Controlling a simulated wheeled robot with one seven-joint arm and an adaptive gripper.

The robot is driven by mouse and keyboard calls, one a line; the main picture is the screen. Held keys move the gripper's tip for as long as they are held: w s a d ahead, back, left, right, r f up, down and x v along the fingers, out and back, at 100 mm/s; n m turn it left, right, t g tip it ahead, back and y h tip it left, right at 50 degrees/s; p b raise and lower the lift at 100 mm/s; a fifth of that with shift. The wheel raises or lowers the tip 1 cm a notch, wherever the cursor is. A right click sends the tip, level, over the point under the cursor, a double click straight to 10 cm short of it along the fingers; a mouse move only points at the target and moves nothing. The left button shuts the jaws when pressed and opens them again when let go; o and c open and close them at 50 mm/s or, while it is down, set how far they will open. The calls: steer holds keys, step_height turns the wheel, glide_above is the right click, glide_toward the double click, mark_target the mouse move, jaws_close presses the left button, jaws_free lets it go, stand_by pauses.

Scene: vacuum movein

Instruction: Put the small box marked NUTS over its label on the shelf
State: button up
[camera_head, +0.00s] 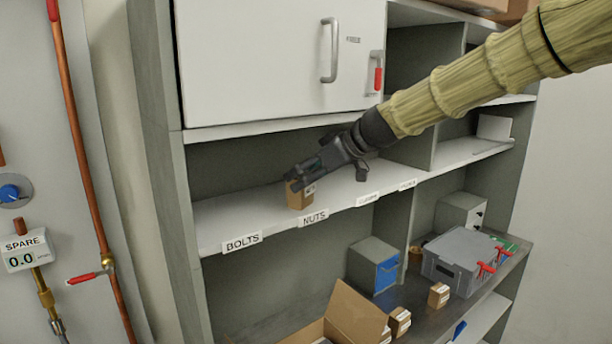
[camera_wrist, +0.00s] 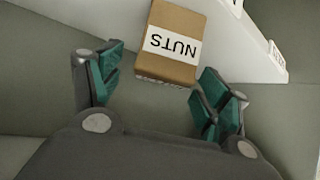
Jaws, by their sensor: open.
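The small brown box (camera_head: 299,196) stands on the white shelf (camera_head: 240,211), just behind and slightly left of the NUTS label (camera_head: 314,217) on the shelf's front edge. In the wrist view the box (camera_wrist: 168,42) shows its white NUTS band, upside down in the picture. My gripper (camera_head: 297,180) is at the top of the box in the head view. In the wrist view its teal fingers (camera_wrist: 158,98) are spread wide, with the box just beyond the gap between them and apart from both. The gripper is empty.
The BOLTS label (camera_head: 242,242) is left of NUTS, and further labels (camera_head: 368,199) are to the right. A white cabinet door (camera_head: 275,60) is above. Below are an open carton (camera_head: 350,315), small boxes (camera_head: 400,321) and a grey case (camera_head: 455,262). The shelf around the box is clear.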

steer(key=shift+r, duration=0.2)
steer(key=shift+s+d+r, duration=0.2)
steer(key=shift+d, duration=0.1)
steer(key=shift+b+v, duration=0.75)
steer(key=shift+v, duration=0.4)
steer(key=s+d+b, duration=0.5)
steer(key=s+d, duration=0.1)
steer(key=d, duration=0.4)
steer(key=shift+s, duration=0.15)
